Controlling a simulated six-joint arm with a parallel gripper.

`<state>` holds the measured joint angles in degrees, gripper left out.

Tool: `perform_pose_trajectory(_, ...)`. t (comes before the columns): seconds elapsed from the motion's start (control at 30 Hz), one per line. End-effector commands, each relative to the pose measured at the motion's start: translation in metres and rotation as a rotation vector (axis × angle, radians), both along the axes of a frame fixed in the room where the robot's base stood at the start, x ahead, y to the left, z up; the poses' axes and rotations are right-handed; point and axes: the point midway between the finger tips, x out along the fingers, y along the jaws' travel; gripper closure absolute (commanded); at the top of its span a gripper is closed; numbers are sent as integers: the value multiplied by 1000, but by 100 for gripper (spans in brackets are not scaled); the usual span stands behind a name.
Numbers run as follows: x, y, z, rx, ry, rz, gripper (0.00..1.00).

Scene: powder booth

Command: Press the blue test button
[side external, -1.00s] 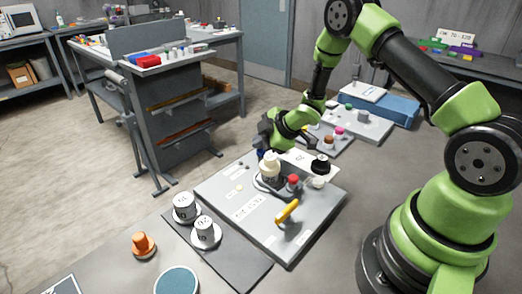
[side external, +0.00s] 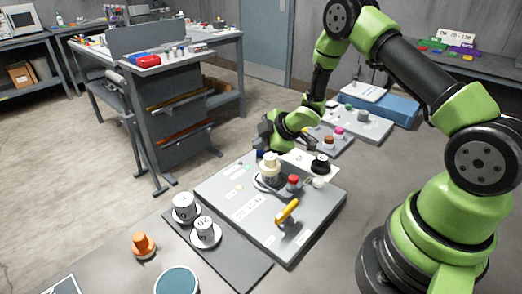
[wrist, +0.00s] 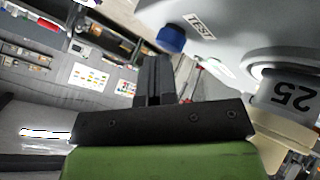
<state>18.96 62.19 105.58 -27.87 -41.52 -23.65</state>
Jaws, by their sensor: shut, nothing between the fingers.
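The blue test button (wrist: 172,40) shows in the wrist view at the edge of a grey panel, beside a white TEST label (wrist: 199,25). In the side external view only a small blue spot (side external: 260,152) shows at the panel's far edge, under my gripper (side external: 263,138). In the wrist view my gripper (wrist: 154,62) is shut and empty. Its dark fingertips appear just below the blue button in the picture. I cannot tell whether they touch it.
A marked grey cylinder (wrist: 290,92) is close at right in the wrist view.

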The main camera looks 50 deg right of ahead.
Motion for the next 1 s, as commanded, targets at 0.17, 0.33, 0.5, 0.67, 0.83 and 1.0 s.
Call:
perform_pose_trajectory(0.17,0,0,9,0,0,0,100)
perform_pose_trajectory(0.33,0,0,14,0,1,1,100)
perform_pose_trajectory(0.5,-1,0,14,0,1,1,100)
perform_pose_trajectory(0.67,0,0,20,0,-2,1,100)
perform_pose_trajectory(0.83,0,0,37,-1,-2,1,100)
perform_pose_trajectory(1.0,0,0,53,-1,-2,1,100)
